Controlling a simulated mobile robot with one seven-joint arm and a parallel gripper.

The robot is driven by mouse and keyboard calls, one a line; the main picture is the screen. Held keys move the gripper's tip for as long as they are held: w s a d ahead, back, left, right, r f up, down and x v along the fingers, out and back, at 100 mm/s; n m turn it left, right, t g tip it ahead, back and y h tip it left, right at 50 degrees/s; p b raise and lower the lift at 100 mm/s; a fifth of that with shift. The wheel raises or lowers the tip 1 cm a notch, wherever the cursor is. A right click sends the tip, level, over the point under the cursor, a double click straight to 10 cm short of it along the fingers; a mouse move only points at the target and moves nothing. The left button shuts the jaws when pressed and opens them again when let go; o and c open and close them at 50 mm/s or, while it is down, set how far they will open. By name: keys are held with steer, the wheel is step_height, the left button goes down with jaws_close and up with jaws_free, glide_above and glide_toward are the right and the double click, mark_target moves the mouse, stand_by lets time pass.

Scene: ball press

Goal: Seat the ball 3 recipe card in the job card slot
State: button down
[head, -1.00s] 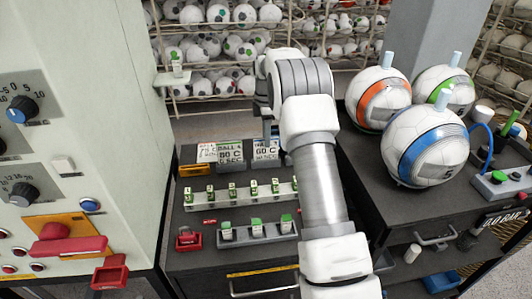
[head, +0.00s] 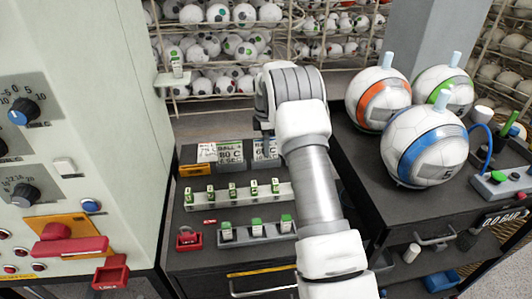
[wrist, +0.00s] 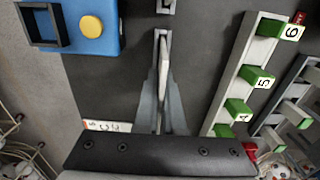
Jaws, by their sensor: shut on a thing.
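My gripper (wrist: 162,105) is shut on a thin white card (wrist: 163,58), seen edge-on between the grey fingers in the wrist view. In the head view this appears to be the right-hand card (head: 264,150), below my gripper (head: 265,129) and partly covered by my arm. Its ball number is not readable. A card marked 80 C (head: 230,152) stands to its left, with another card (head: 207,153) farther left. A blue block (wrist: 75,25) with a yellow button and a black open frame (wrist: 40,27) lies at the wrist view's upper left. I cannot tell which part is the job card slot.
A pale rail (head: 218,203) with several green-tagged pieces lies in front of the cards, and a second rack (head: 232,240) is nearer. A red holder (head: 188,238) is at the left. Balls (head: 425,157) stand on the right cart. A control panel (head: 70,130) borders the left.

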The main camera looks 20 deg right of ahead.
steer(key=shift+r, duration=0.15)
step_height(320, 180, up, 4)
steer(key=shift+d+r, duration=0.1)
steer(key=s+d+r+b, duration=0.1)
steer(key=s+d+r, duration=0.5)
steer(key=s, duration=0.4)
steer(key=shift+r+b, duration=0.3)
steer(key=shift+b, duration=0.1)
steer(key=shift+s, duration=0.15)
